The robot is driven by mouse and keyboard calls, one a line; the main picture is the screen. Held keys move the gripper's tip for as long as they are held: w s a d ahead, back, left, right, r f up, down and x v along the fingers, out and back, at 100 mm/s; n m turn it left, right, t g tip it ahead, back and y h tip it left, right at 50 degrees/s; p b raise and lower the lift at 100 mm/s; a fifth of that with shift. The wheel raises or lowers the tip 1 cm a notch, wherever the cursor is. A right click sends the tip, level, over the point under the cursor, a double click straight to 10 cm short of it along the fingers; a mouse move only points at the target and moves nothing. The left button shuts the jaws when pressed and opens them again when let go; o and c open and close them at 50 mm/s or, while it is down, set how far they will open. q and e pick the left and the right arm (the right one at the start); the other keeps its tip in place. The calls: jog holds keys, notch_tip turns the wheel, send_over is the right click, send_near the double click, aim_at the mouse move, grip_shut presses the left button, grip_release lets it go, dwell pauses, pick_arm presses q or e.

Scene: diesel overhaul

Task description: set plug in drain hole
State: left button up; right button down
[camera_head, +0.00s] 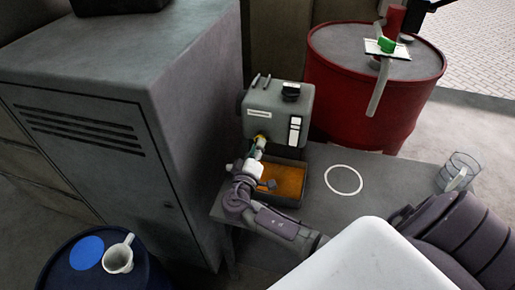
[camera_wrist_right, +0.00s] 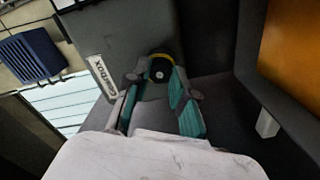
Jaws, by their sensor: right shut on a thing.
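A grey metal housing (camera_head: 279,110) with a white label stands on the grey bench. A yellow ring (camera_head: 260,138) marks a spot low on its front. My right gripper (camera_head: 258,150) is at that ring. In the right wrist view its teal-padded fingers (camera_wrist_right: 161,88) are shut on a dark round plug (camera_wrist_right: 159,69), with the yellow ring curving around its upper edge. The housing (camera_wrist_right: 120,38) fills the background there. Whether the plug is inside the hole or only in front of it I cannot tell. My left gripper is not in view.
An orange-bottomed tray (camera_head: 287,184) lies on the bench below the housing. A white circle (camera_head: 343,180) and a clear glass jar (camera_head: 458,172) are to the right. A grey cabinet (camera_head: 150,90) stands close on the left; a red drum (camera_head: 372,85) is behind.

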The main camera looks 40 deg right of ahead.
jog(key=shift+w+r, duration=0.1)
jog(key=c, duration=0.9)
grip_release()
jog(key=shift+d, duration=0.1)
jog(key=v, duration=1.2)
